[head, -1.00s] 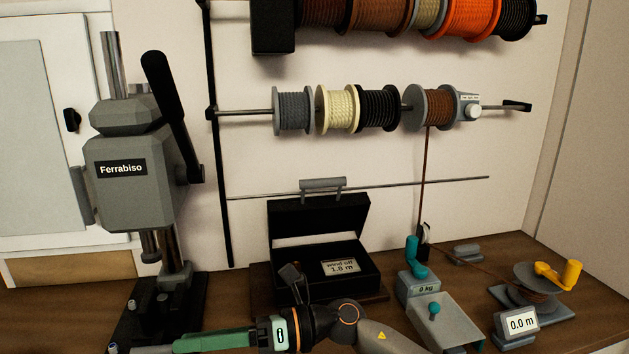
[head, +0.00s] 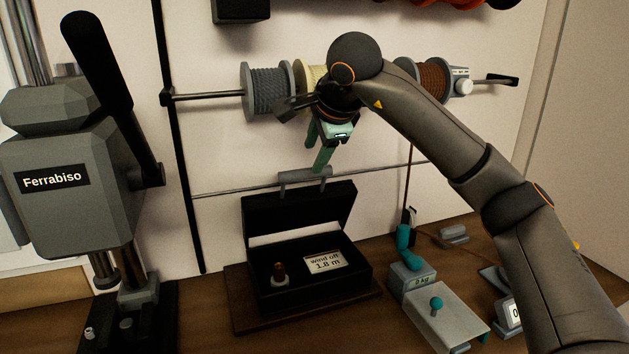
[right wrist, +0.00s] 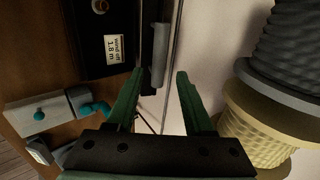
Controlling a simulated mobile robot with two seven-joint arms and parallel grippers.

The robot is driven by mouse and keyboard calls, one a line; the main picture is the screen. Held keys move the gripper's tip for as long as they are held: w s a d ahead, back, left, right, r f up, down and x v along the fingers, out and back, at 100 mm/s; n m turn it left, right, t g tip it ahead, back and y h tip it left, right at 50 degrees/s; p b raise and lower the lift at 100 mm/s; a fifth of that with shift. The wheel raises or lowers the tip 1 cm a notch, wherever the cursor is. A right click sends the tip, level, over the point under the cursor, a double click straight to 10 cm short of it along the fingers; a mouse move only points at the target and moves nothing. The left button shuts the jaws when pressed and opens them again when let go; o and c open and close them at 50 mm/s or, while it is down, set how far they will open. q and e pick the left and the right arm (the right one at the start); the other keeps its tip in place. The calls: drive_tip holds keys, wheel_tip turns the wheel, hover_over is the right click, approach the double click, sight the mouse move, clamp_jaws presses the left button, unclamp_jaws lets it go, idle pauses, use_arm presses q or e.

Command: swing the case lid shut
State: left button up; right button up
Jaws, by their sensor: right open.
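The black case (head: 322,292) stands on a wooden base with its lid (head: 300,218) raised, leaning back toward the wall. A grey bar handle (head: 290,179) sits along the lid's top edge. Inside the case are a "wind off 1.8 m" card (head: 325,262) and a small peg with a brown top (head: 280,273). My right gripper (head: 317,160) is open and points down just above the handle. In the right wrist view the handle (right wrist: 159,64) shows between the open fingertips (right wrist: 160,74), apparently beyond them and not held. My left gripper is out of view.
Rope spools (head: 270,92) hang on a rail behind my right gripper. A thin rod (head: 230,191) crosses the wall near the lid top.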

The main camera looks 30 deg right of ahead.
sight(307, 171)
drive_tip(key=x, duration=0.8)
drive_tip(key=shift+a+f, duration=0.1)
drive_tip(key=shift+s, duration=0.1)
clamp_jaws()
